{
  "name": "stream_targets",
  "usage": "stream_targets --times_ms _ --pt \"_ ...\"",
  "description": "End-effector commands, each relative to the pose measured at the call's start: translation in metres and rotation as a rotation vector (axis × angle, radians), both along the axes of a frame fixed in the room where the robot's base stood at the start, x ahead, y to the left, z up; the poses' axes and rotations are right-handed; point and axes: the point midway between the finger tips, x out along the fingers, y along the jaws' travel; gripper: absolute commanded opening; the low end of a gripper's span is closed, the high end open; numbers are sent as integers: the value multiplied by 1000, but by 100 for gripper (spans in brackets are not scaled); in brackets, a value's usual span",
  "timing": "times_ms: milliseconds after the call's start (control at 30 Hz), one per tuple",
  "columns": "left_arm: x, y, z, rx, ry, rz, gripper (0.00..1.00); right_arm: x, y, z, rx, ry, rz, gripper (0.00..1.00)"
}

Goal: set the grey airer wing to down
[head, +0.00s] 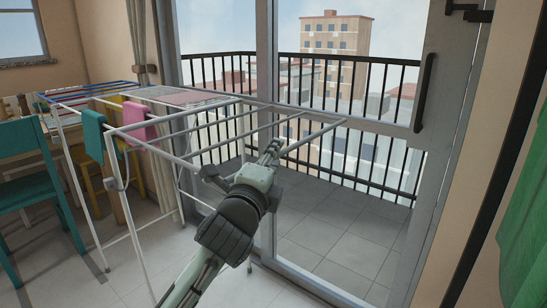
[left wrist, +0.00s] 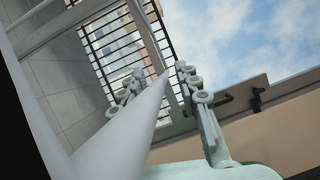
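The airer (head: 122,215) is a white-legged frame left of centre in the head view. Its grey wing (head: 318,132) sticks out to the right, roughly level, in front of the glass door. My left gripper (head: 271,149) is at the wing's near side, among its rails. In the left wrist view, the two fingers of the left gripper (left wrist: 160,88) stand apart, with a pale bar (left wrist: 112,140) running between them. I cannot tell whether either finger touches the bar. My right gripper is in neither view.
Teal cloth (head: 93,136) and pink cloth (head: 138,122) hang on the airer. A teal chair (head: 30,165) and a table stand at left. A glass door with a balcony railing (head: 372,90) lies behind the wing. Green fabric (head: 525,210) hangs at far right.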

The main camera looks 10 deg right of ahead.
Motion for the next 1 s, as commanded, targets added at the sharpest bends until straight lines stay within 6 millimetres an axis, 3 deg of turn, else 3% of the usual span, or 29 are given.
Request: stream_targets --times_ms 67,333,900,1000 --pt "0 0 0 0 0 0 31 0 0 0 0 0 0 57" --pt "0 0 0 0 0 0 0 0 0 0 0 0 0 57" --pt "0 0 -5 6 -3 1 0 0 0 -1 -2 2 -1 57" --pt "0 0 -11 12 -11 1 0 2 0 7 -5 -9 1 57"
